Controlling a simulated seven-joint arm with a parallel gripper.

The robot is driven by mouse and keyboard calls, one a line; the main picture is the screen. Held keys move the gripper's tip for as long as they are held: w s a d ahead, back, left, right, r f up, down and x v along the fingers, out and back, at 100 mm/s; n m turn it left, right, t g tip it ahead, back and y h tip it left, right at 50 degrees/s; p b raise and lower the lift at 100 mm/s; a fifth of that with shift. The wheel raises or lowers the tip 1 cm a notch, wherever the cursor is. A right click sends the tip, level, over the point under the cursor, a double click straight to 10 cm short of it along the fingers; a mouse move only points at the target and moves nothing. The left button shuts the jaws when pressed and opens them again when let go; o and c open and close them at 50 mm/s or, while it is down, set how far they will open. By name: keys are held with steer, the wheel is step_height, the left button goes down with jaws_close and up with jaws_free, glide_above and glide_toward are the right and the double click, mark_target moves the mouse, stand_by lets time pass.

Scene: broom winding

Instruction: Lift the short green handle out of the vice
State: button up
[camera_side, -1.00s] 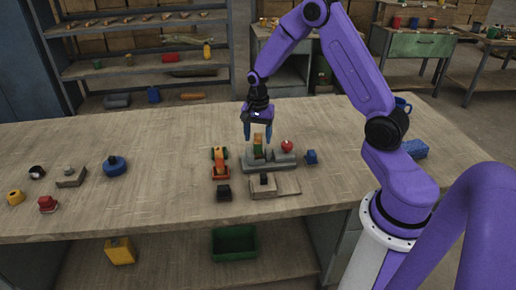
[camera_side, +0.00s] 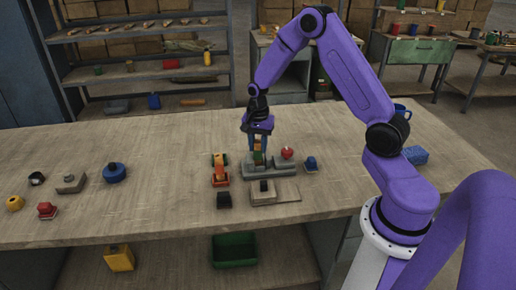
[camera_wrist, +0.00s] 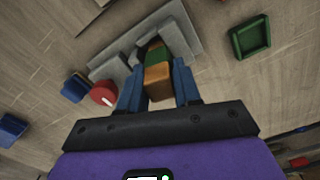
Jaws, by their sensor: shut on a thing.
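The short green handle (camera_wrist: 155,56) stands in the grey vice (camera_side: 282,168), with an orange-brown top section (camera_wrist: 158,80) nearest my gripper. In the side view the handle (camera_side: 257,156) shows between the fingers, upright in the vice. My gripper (camera_wrist: 158,90) has its two blue fingers on either side of the handle's upper part, shut on it. In the side view my gripper (camera_side: 258,150) points straight down over the vice. The handle's lower end is hidden between the vice jaws.
A black block (camera_side: 223,200) and a flat board (camera_side: 287,192) lie in front.

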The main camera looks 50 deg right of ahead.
step_height(320, 180, up, 24)
steer(key=shift+r, duration=0.15)
stand_by(1.6)
